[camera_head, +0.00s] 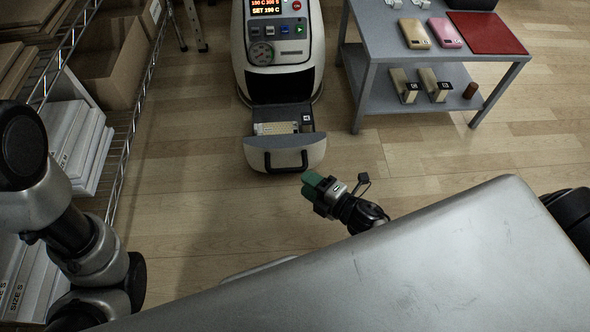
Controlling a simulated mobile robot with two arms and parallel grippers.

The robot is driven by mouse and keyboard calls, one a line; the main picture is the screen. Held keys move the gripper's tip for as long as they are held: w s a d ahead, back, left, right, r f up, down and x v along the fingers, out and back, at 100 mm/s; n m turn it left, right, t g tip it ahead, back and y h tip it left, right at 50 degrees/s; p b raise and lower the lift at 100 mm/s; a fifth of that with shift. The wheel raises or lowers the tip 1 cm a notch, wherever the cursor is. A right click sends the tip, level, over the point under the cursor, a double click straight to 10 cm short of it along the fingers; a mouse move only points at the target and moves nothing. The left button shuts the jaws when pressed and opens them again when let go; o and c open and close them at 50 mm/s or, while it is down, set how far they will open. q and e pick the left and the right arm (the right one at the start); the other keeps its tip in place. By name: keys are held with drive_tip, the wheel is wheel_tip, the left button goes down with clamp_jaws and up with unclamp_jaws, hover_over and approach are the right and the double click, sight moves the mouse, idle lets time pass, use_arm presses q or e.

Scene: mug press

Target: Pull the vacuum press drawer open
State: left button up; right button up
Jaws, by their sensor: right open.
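The vacuum press (283,70) is a cream and black machine standing on the floor at the top middle. Its drawer (262,160) stands out from the press front, with its dark interior and a light patterned piece showing from above. The drawer's black bar handle (286,168) is on its front face. My right gripper (312,186), with green fingers, is just to the right of and nearer than the handle, apart from it. It is open and I see nothing in it. My left arm shows at the left edge, but its gripper is out of view.
A grey two-level table (388,42) with phone cases and a red mat (486,32) stands at the upper right. A wire shelf (122,125) with boxes runs along the left. The wood floor around the drawer is clear.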

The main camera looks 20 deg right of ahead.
drive_tip(key=shift+p+v, duration=0.35)
drive_tip(key=shift+v, duration=1.15)
